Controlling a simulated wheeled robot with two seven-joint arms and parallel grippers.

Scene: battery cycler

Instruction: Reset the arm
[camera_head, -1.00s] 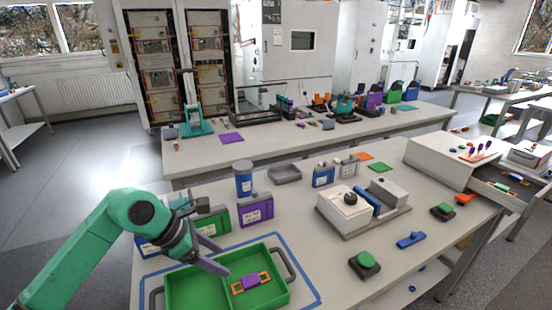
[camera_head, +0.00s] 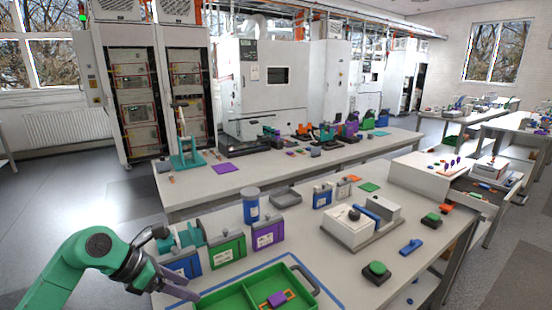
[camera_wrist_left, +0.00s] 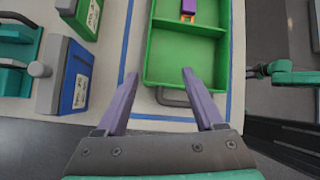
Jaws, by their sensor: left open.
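My left arm comes in from the left in the head view. Its gripper (camera_head: 180,284) is open, with nothing between its purple fingers. It is above the bench at the near left end of the green tray (camera_head: 236,295). In the left wrist view the open fingers (camera_wrist_left: 159,73) point toward the tray's near end and its grey handle (camera_wrist_left: 172,97). A purple block with orange ends (camera_head: 278,299) lies in one tray compartment; it shows at the top of the wrist view (camera_wrist_left: 188,8). My right gripper is not in view.
Blue, green (camera_head: 227,250) and purple (camera_head: 267,235) boxes stand behind the tray, close to the left gripper. A blue cylinder (camera_head: 251,207) stands behind them. A white device (camera_head: 350,226) is farther right. The floor left of the bench is clear.

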